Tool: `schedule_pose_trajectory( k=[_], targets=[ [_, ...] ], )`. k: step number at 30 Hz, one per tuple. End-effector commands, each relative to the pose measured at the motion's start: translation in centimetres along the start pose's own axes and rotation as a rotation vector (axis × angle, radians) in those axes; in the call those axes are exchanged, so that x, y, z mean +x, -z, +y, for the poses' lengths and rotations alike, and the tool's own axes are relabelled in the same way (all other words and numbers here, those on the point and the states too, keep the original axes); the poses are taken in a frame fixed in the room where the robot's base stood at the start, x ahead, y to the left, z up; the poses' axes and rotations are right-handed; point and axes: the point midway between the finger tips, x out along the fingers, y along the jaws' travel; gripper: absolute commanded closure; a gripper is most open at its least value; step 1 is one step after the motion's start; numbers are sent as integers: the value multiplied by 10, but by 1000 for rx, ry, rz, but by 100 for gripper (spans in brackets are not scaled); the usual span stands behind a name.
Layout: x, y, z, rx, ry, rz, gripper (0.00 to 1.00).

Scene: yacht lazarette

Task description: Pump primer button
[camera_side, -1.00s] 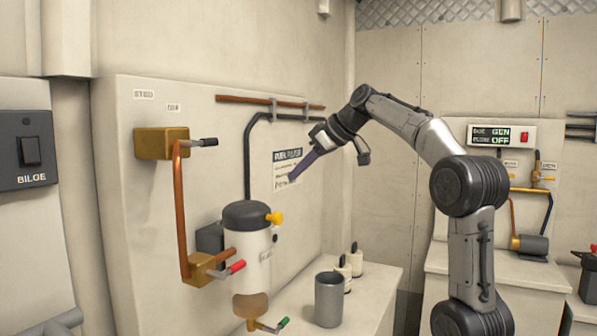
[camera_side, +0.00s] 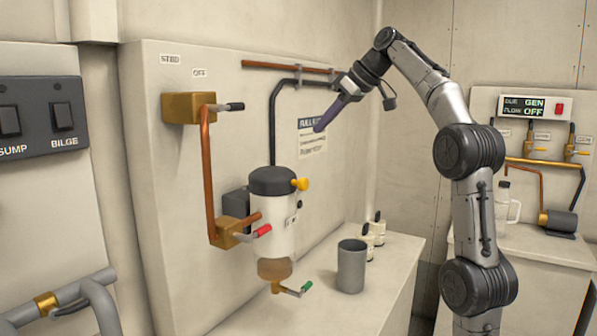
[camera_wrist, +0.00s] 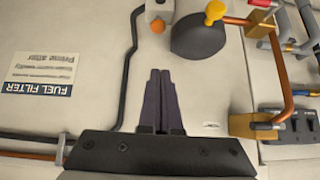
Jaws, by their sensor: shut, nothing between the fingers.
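The fuel filter has a black domed head (camera_side: 272,181), a pale body and an amber bowl (camera_side: 275,268). In the wrist view an orange round button (camera_wrist: 157,27) sits on a small pale block beside the head. I cannot tell which of these is the primer button. My gripper (camera_side: 318,129) is shut and empty, its dark purple fingers pointing down-left, above and right of the filter head. In the wrist view the fingertips (camera_wrist: 160,72) are apart from head and button.
A dark hose (camera_side: 273,120) and copper pipe (camera_side: 285,67) run along the panel near the FUEL FILTER label (camera_side: 312,140). A red-handled valve (camera_side: 262,231) and green-handled drain (camera_side: 305,287) stick out. A grey cup (camera_side: 351,267) stands on the bench.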

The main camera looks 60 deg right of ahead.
Motion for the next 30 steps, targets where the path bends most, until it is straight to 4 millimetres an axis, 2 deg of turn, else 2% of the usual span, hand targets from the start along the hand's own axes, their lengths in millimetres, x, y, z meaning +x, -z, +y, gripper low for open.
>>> schedule_pose_trajectory(
  k=[4, 17, 23, 30],
  targets=[
    [8, 3, 8, 1, 1, -5, 100],
    [14, 2, 9, 3, 5, -8, 100],
    [41, 2, 8, 3, 7, -8, 100],
    [89, 1, 8, 2, 7, -10, 100]
  ],
)
